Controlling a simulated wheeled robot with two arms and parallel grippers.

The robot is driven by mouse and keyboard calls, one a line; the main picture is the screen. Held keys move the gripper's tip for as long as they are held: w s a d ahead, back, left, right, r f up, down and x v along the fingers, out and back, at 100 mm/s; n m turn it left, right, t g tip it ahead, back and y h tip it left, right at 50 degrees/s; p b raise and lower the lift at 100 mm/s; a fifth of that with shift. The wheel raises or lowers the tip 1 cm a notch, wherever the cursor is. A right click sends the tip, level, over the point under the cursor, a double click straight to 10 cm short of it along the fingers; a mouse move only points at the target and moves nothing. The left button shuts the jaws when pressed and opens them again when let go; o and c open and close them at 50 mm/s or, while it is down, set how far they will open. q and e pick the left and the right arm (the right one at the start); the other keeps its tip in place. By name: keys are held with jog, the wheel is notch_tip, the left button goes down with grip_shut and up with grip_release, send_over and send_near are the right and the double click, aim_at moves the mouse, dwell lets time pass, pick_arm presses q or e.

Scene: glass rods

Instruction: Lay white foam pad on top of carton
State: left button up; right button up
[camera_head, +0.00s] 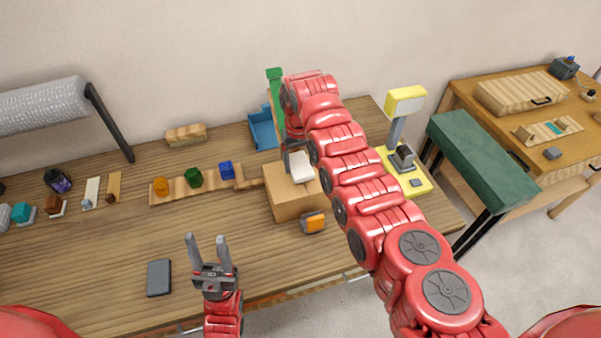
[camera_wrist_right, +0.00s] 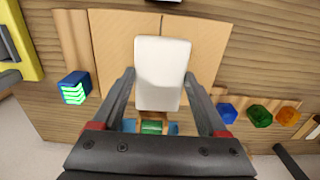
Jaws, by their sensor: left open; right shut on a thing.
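The white foam pad (camera_head: 301,167) is between the fingers of my right gripper (camera_head: 290,157), which is shut on it. The pad (camera_wrist_right: 162,72) also shows in the right wrist view between the two dark fingers (camera_wrist_right: 159,78). It is over the brown carton (camera_head: 292,204), within the carton's outline from above; I cannot tell if it touches the top. The carton's top with its centre seam also shows in the wrist view (camera_wrist_right: 110,45). My right arm hides the carton's right side. My left gripper (camera_head: 207,240) is open and empty over the table's front.
An orange-and-grey item (camera_head: 312,222) is close in front of the carton. A wooden strip with coloured blocks (camera_head: 194,178) lies left of it. A blue tray (camera_head: 262,130) is behind, a yellow stand (camera_head: 405,100) to the right. A dark slab (camera_head: 159,277) lies front left.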

aim_at(300, 163)
jog(key=shift+w+d+f+b, duration=0.15)
jog(key=shift+w+b, duration=0.2)
jog(key=shift+b, duration=0.9)
notch_tip(300, 163, down, 3)
jog(key=shift+f, duration=0.1)
